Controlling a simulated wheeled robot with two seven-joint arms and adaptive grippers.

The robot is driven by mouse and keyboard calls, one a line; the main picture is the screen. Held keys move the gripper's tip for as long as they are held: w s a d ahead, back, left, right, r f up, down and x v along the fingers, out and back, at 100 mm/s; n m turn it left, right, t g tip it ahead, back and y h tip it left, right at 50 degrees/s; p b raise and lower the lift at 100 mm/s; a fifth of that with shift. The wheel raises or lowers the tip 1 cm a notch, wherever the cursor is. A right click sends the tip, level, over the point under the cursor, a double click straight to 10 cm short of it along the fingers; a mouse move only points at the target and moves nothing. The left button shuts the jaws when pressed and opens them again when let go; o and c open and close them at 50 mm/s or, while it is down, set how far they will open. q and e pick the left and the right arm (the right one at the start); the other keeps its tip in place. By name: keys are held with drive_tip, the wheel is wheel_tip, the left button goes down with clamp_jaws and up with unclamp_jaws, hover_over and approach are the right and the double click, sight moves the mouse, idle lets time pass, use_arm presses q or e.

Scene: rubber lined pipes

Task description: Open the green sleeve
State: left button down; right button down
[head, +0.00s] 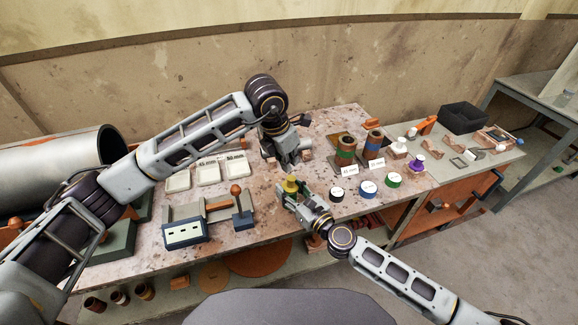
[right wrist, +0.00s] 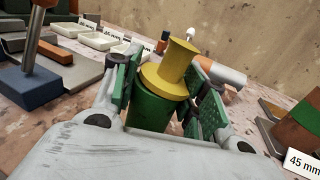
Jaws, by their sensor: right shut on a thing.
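The green sleeve (right wrist: 155,110) is an upright-looking, slightly tilted green cylinder between the fingers of my right gripper (right wrist: 160,95). A yellow stepped plug (right wrist: 170,66) sits in or on its top end; in the head view this plug (head: 290,184) shows at the gripper's tip. My right gripper (head: 291,192) is shut on the green sleeve, near the table's middle. The sleeve's lower end is hidden by the gripper. My left gripper (head: 287,158) points down just behind and above the plug, apart from it; its finger gap is not clear.
Two banded brown cylinders, one green-banded (head: 345,152) and one blue-banded (head: 373,143), stand to the right. Black, blue and green lidded discs (head: 368,187) lie in front of them. White trays (head: 209,173) and a grey fixture (head: 185,232) are at left.

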drive_tip(key=shift+f, duration=0.1)
drive_tip(key=c, duration=0.7)
unclamp_jaws()
drive_tip(key=shift+w, duration=0.15)
drive_tip(key=shift+v, duration=5.25)
drive_tip(key=shift+r, duration=0.2)
